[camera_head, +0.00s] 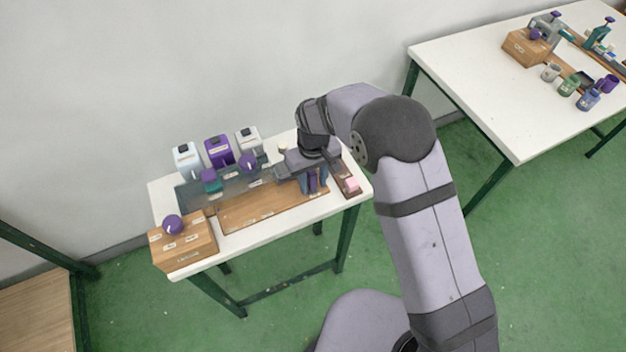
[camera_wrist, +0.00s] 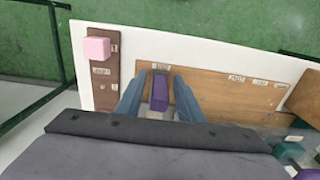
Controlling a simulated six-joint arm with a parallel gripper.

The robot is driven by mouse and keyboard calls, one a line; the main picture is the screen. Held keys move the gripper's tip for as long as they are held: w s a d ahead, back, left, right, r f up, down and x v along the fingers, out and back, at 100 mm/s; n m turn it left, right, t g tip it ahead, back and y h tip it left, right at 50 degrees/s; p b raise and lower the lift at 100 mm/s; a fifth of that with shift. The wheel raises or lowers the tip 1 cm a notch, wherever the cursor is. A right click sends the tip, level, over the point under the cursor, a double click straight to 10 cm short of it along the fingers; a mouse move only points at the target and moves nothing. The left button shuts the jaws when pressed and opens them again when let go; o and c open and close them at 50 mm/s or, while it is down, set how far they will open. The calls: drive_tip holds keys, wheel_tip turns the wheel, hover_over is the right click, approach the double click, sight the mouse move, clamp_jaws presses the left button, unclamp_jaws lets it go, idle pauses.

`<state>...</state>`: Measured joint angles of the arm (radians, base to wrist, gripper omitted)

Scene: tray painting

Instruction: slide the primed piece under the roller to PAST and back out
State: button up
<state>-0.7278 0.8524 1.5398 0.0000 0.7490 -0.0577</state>
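A purple block (camera_wrist: 159,93) lies on the labelled wooden board (camera_wrist: 215,93), near the board's end by the dark strip. In the wrist view my gripper (camera_wrist: 160,80) has one blue-grey finger on each side of the block, with a visible gap on both sides. In the head view my gripper (camera_head: 313,182) is low over the right end of the board (camera_head: 255,211), and the purple shows between its fingers. The board's small labels are too blurred to read. I cannot tell which part is the roller.
A dark brown strip (camera_wrist: 103,72) with a pink cube (camera_wrist: 97,50) lies beside the board. White (camera_head: 186,158) and purple (camera_head: 219,151) dispensers stand behind. A wooden box (camera_head: 183,245) with a purple knob (camera_head: 173,224) stands at the left end. A second table (camera_head: 470,75) is apart, at right.

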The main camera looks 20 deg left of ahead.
clamp_jaws()
drive_tip(key=s+a+b, duration=0.1)
drive_tip(key=s+a, duration=0.5)
drive_tip(key=s+a+b, duration=0.1)
drive_tip(key=s+a, duration=0.6)
drive_tip(key=shift+s+a, duration=0.2)
drive_tip(key=shift+a, duration=0.1)
drive_tip(key=shift+o, duration=0.9)
unclamp_jaws()
drive_tip(key=shift+r, duration=0.15)
wheel_tip(320, 180, up, 7)
drive_tip(key=b, duration=0.2)
drive_tip(key=shift+r, duration=0.1)
